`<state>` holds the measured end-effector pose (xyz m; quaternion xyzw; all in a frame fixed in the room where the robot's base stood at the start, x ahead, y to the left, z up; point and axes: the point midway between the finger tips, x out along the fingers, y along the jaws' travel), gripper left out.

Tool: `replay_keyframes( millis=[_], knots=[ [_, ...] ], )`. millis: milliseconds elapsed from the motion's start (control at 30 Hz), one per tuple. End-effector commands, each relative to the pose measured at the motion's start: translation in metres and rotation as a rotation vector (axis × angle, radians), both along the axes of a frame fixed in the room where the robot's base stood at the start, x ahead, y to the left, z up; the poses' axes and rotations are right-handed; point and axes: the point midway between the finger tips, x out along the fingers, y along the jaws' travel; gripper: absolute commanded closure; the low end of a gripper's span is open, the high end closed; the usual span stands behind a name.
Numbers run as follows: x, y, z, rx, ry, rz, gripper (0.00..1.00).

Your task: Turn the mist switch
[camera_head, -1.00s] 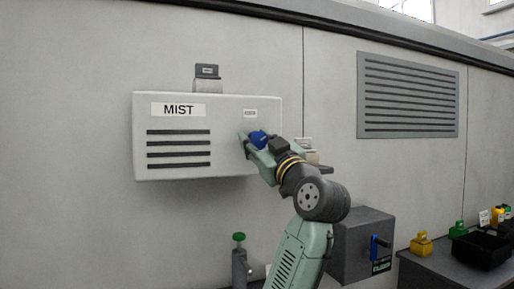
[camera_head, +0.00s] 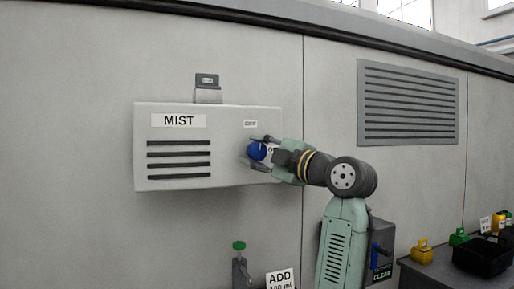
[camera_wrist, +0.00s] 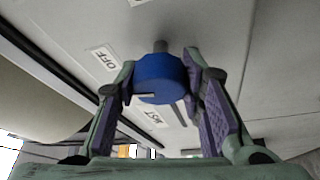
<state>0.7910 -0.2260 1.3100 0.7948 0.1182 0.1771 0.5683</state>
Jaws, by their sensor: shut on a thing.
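The light grey MIST box (camera_head: 222,172) is fixed to the wall in the head view, with a MIST label and dark vent slots. Its blue round switch knob (camera_head: 257,151) is at the right of the front face. My gripper (camera_head: 262,150) reaches it from the right. In the wrist view the knob (camera_wrist: 158,75) sits between my two fingertips, which close on its sides. A pale mark shows on the knob's face. An OFF label (camera_wrist: 105,58) is to its left, and another label, partly hidden, is below it.
A small grey part (camera_head: 207,88) stands on top of the box. A green-topped valve (camera_head: 239,247) and an ADD sign (camera_head: 281,279) are below. A grey unit marked CLEAR (camera_head: 381,262) is partly behind my arm. A bench with a black bin (camera_head: 481,258) is at the right.

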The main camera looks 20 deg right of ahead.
Motion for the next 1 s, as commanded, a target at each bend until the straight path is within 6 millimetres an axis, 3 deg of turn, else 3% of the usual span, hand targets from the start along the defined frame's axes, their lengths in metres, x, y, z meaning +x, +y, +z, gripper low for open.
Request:
replay_keyframes(
  millis=[400, 933, 967, 1000],
  knots=[
    [-0.0003, 0.0, 0.0012, -0.171, -0.008, -0.001, 0.93],
    [-0.0001, 0.0006, 0.0004, -0.192, -0.009, 0.0, 0.93],
    [-0.0001, 0.0006, 0.0003, -0.191, -0.008, 0.0, 0.63],
    [-0.0001, 0.0006, 0.0004, -0.191, -0.008, 0.0, 0.6]
  ],
)
